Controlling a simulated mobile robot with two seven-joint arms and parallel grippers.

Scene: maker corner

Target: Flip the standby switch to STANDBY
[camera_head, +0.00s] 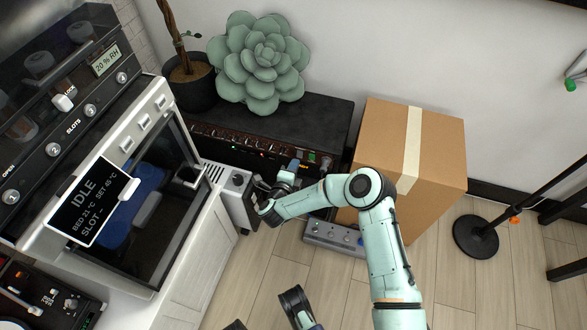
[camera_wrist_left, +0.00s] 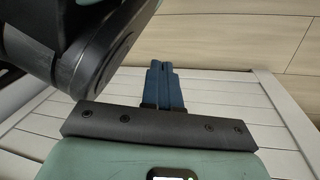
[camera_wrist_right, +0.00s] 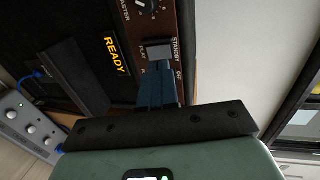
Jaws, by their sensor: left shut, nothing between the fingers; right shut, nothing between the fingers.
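The standby switch (camera_wrist_right: 158,50) is a grey rocker on the amplifier's brown panel in the right wrist view, between the words PLAY and STANDBY. My right gripper (camera_wrist_right: 160,66) is shut and empty. Its blue fingertips are right at the switch and overlap its lower edge; I cannot tell if they press it. A yellow READY display (camera_wrist_right: 117,55) is lit beside it. The black amplifier (camera_head: 325,120) stands against the wall in the head view, where my right arm partly hides its panel. My left gripper (camera_wrist_left: 162,75) is shut and empty over white slatted furniture, away from the amplifier.
A grey pedal unit (camera_head: 335,238) lies on the floor before the amplifier. A cardboard box (camera_head: 440,150) stands to its right. A white cabinet with a dark machine door (camera_head: 150,200) is at left. A succulent (camera_head: 262,62) sits on the amplifier.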

